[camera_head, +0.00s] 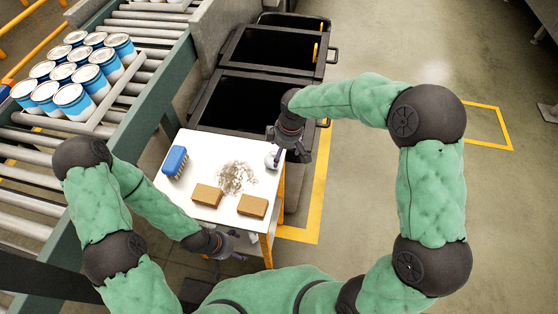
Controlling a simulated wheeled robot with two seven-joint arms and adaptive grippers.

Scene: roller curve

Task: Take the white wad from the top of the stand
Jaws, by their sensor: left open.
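The stand (210,214) has a white top and orange-yellow legs, and stands in the middle of the view. A small white wad (271,160) is at the right edge of its top, right at my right gripper (282,160). The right gripper points down there; its fingers are small and dark, and I cannot tell whether they grip the wad. My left gripper (233,250) is open, low beside the stand's near edge, below the top. Some white material (252,237) shows under the top, partly hidden.
On the stand are a blue brush (175,161), two brown blocks (207,195) (252,206) and a pile of grey scraps (236,178). Black bins (250,97) stand behind. A roller conveyor (150,40) with blue-white cans (75,100) runs at left. Floor at right is clear.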

